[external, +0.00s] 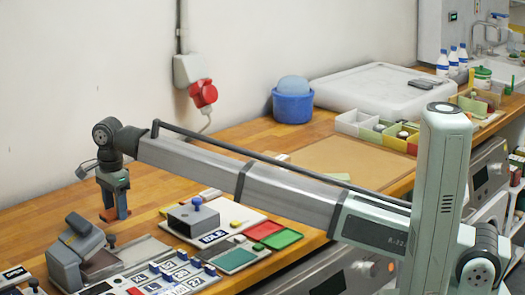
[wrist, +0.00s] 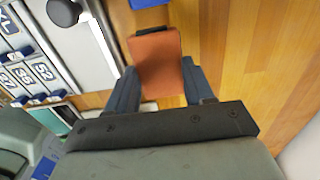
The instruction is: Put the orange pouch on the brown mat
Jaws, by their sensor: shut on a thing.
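The orange pouch (wrist: 157,58) is between the two fingers of my gripper (wrist: 158,85) in the wrist view, and the fingers are shut on it. In the external view, my gripper (external: 115,207) points down at the left part of the wooden table, with a small part of the orange pouch (external: 108,215) showing at its fingertips. I cannot tell whether the pouch touches the table. A flat tan-brown mat (external: 335,158) lies near the middle of the table, well to the right of my gripper, and looks bare. My arm hides part of its front edge.
A press-like grey device (external: 75,250) and a size-label board (external: 165,280) stand in front of my gripper. A grey box with a blue knob (external: 193,216) is to its right. A blue tub (external: 292,104), a white tray (external: 375,90) and small bins (external: 385,130) are behind and beside the mat.

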